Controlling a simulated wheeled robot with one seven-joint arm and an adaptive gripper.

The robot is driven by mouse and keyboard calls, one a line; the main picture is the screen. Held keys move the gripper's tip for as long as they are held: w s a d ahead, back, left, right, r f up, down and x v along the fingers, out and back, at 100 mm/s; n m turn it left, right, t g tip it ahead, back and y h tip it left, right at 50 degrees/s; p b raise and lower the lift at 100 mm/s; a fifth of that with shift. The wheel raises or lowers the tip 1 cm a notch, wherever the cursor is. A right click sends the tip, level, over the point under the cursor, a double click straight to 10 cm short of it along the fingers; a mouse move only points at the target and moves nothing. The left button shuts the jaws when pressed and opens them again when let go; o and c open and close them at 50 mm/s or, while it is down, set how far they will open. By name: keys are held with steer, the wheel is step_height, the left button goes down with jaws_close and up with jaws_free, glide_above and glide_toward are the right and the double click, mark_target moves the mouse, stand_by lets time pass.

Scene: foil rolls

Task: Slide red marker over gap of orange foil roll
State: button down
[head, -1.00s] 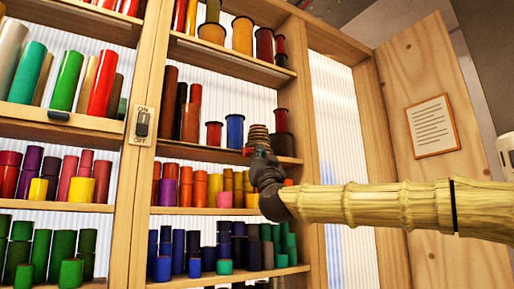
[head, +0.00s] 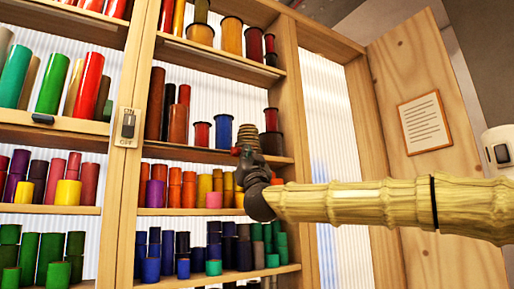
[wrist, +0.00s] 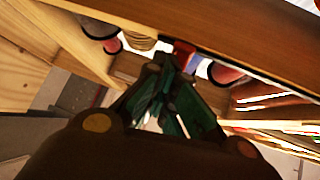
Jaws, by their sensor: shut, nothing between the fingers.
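The red marker (head: 236,151) shows as a small red patch on the front edge of the middle shelf, beside my gripper (head: 246,153). In the wrist view the red marker (wrist: 183,52) sits at the shelf's edge, just beyond the tips of my gripper (wrist: 168,62). The fingers are shut with nothing between them; whether they touch the marker I cannot tell. Orange foil rolls (head: 189,190) stand on the shelf below, left of my gripper. Part of that row is hidden behind my wrist.
A wooden cabinet post (head: 291,110) rises just right of my gripper. A blue roll (head: 222,131) and a red roll (head: 201,134) stand on the middle shelf. An on/off switch (head: 128,124) is on the left post. A dark clip (head: 42,118) sits on the left shelf edge.

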mark_target(231, 151)
steer(key=shift+s+a+r, duration=0.25)
steer(key=shift+r, duration=0.1)
steer(key=shift+y, duration=0.3)
steer(key=shift+s+a+f+b, duration=0.1)
steer(key=shift+s+a+b, duration=0.15)
steer(key=shift+s+a, duration=0.5)
steer(key=shift+s+a+b, duration=0.25)
steer(key=shift+s+a, duration=0.2)
steer(key=shift+a, duration=0.55)
steer(key=shift+s+a, duration=0.2)
steer(key=shift+a, duration=0.05)
steer(key=shift+s+a, duration=0.2)
steer(key=shift+a, duration=0.05)
steer(key=shift+s+a+b, duration=0.25)
steer(key=shift+a+b, duration=0.05)
steer(key=shift+a, duration=0.1)
